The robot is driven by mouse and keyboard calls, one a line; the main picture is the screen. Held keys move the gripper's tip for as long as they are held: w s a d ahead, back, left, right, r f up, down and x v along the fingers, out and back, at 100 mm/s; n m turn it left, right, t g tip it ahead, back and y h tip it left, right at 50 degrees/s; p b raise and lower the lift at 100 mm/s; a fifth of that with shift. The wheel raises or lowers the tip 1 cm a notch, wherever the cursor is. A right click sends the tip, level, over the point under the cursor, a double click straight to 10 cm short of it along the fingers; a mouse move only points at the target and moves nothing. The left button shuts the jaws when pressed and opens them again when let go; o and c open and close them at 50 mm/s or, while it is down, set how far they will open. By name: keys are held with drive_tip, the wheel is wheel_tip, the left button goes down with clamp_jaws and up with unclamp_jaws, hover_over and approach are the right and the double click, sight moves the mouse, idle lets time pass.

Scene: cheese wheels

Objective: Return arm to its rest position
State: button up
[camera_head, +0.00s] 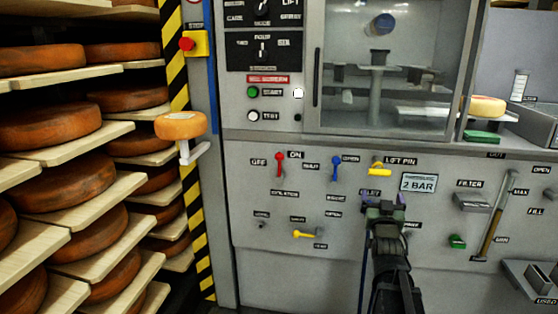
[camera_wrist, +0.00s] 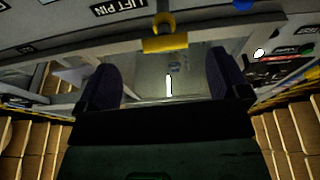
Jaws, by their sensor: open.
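My gripper (camera_head: 384,206) shows in the head view in front of the lower grey panel, below the yellow lift pin handle (camera_head: 379,168) and left of the 2 BAR display. In the wrist view my gripper (camera_wrist: 168,88) has its two dark fingers spread wide with nothing between them. The yellow handle (camera_wrist: 165,44) lies beyond the fingertips there, near the LIFT PIN label. I cannot tell the exact gap between fingers and panel. My arm comes up from the bottom of the head view.
Shelves of orange cheese wheels (camera_head: 55,127) stand at the left. A small wheel (camera_head: 181,125) sits on a bracket beside the striped post. The panel carries a red lever (camera_head: 279,164), a blue lever (camera_head: 336,168) and a lower yellow lever (camera_head: 307,234). A glazed chamber (camera_head: 385,70) is above.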

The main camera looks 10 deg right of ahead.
drive_tip(key=s+a+f+g+y, duration=0.2)
drive_tip(key=f+g, duration=0.3)
drive_tip(key=f, duration=0.2)
drive_tip(key=s+a+f+g+y, duration=0.2)
drive_tip(key=f+g, duration=0.3)
drive_tip(key=f, duration=0.3)
drive_tip(key=s+a+f+n+g+y, duration=0.25)
drive_tip(key=s+a+g, duration=0.35)
drive_tip(key=a, duration=0.4)
drive_tip(key=s+a+f+n+g+y, duration=0.15)
drive_tip(key=s+a+f+g, duration=0.25)
drive_tip(key=s+a, duration=0.45)
drive_tip(key=a+r+p, duration=0.3)
drive_tip(key=r+p, duration=2.8)
drive_tip(key=shift+w+r+t+p, duration=0.15)
drive_tip(key=shift+w+t+p, duration=0.15)
drive_tip(key=shift+a, duration=0.1)
drive_tip(key=shift+c, duration=0.4)
